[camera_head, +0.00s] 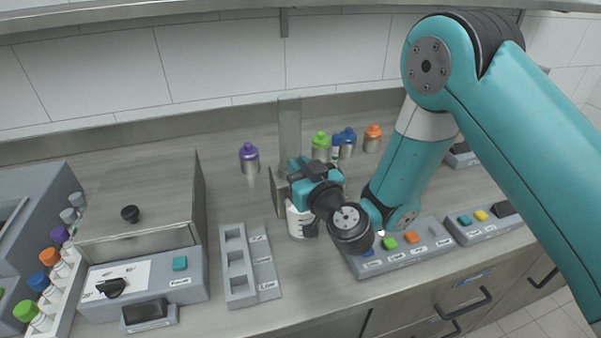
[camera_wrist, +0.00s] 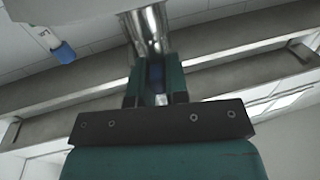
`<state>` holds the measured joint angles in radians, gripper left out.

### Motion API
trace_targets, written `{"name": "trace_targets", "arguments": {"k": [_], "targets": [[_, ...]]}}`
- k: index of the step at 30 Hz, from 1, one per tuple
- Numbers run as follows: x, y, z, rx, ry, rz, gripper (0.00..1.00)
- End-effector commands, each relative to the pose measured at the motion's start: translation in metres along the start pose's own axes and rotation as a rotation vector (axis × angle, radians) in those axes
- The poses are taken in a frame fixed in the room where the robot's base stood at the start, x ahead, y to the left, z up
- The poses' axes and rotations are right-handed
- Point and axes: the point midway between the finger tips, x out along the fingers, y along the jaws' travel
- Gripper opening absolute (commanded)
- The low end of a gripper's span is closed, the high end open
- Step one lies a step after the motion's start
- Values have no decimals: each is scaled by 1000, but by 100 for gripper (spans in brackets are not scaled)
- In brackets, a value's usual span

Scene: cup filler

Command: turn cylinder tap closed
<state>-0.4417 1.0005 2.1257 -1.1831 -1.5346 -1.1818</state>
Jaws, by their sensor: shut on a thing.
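A shiny metal cylinder (camera_wrist: 147,28) shows just beyond the fingertips. In the head view, my gripper and wrist hide the tap, so I cannot tell how far it is turned.
Bottles with purple (camera_head: 249,160), green (camera_head: 320,146) and orange (camera_head: 372,138) caps stand behind. A button panel (camera_head: 400,258) is at the front right; a grey slotted holder (camera_head: 237,268) is at the front.

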Motion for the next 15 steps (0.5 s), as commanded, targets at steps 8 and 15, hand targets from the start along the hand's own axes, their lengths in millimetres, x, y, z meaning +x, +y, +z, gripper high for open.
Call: {"name": "trace_targets", "arguments": {"k": [8,15], "targets": [[2,2,10,-1,12,-145,0],[2,5,11,0,11,-306,0]]}}
